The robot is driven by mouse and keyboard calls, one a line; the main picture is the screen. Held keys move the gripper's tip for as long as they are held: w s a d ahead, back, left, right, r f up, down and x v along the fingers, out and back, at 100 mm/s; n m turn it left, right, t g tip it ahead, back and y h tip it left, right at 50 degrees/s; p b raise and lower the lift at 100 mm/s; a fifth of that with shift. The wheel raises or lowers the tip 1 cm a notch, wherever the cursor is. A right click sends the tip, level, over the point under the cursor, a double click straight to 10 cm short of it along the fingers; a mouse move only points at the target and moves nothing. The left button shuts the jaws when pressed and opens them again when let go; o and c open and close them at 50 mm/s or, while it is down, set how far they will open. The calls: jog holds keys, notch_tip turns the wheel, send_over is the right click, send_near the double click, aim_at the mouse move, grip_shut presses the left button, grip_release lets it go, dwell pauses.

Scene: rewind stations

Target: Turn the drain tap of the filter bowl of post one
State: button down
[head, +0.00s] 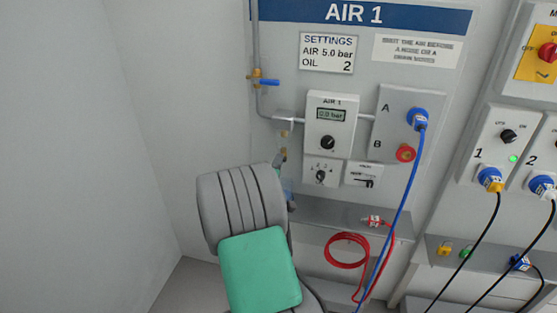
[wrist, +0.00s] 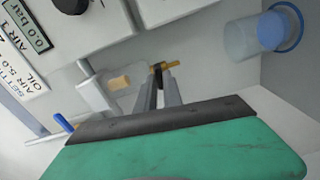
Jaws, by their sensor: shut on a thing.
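In the wrist view, the small brass drain tap (wrist: 171,65) shows at the tips of my gripper (wrist: 159,74), whose two grey fingers are shut on it. The clear filter bowl (wrist: 137,73) of post one sits beside the tap, partly hidden by the fingers. In the head view, the fingertips of my gripper (head: 280,157) show just below the bowl's fitting at the left of the AIR 1 panel. The tap is too small and covered to make out there, and I cannot tell its exact angle.
A translucent cup with a blue rim (wrist: 243,40) stands below the tap on the shelf (head: 335,218). The AIR 1 gauge unit (head: 331,125) reads 0.0 bar. A blue valve handle (head: 269,82) is above. A blue hose (head: 405,200) and coiled red hose (head: 347,251) hang right.

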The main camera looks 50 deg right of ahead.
jog(key=shift+n, duration=0.7)
jog(key=c, duration=1.5)
grip_release()
jog(key=b+v, duration=0.1)
jog(key=v, duration=0.6)
jog(key=shift+s+a, duration=0.15)
jog(key=shift+a, duration=0.25)
